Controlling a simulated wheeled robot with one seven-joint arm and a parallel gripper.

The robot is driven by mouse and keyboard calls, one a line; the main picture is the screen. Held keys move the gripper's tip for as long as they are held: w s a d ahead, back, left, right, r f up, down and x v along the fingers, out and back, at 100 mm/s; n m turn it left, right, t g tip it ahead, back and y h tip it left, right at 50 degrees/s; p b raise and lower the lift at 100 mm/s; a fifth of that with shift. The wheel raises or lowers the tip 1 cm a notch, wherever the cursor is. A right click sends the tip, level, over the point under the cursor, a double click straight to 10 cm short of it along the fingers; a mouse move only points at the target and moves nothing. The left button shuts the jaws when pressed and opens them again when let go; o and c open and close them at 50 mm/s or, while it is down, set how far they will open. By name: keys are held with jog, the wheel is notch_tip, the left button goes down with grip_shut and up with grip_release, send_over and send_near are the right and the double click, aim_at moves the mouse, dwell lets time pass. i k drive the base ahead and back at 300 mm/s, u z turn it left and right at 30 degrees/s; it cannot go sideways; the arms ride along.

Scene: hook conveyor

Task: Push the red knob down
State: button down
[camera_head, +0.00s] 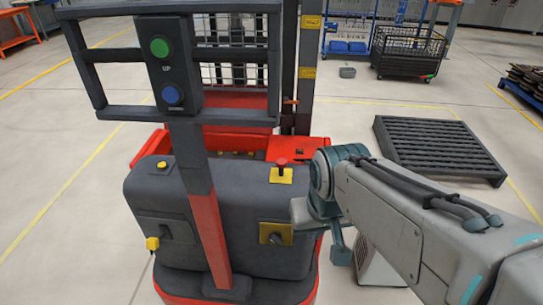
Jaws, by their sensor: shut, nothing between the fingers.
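The red knob (282,162) is a small red mushroom-shaped button standing on a yellow plate (281,177). It is on the top right edge of the dark grey housing of a red forklift-like machine (235,200), and its cap shows above the plate. My gripper (300,211) is just below and right of the knob in the picture, beside the housing's right edge. It is apart from the knob and empty. The wrist partly hides it and the fingertips are small, so their exact distance from the housing cannot be told.
A post on the machine carries a panel with a green button (160,47) and a blue button (172,95). A yellow plate with a dark switch (275,234) is on the housing's front. A dark slatted pallet (435,145) lies at right. Open floor surrounds the machine.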

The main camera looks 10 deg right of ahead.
aim_at(281, 163)
jog(key=u, duration=1.35)
jog(key=k, duration=0.4)
jog(key=z, duration=0.7)
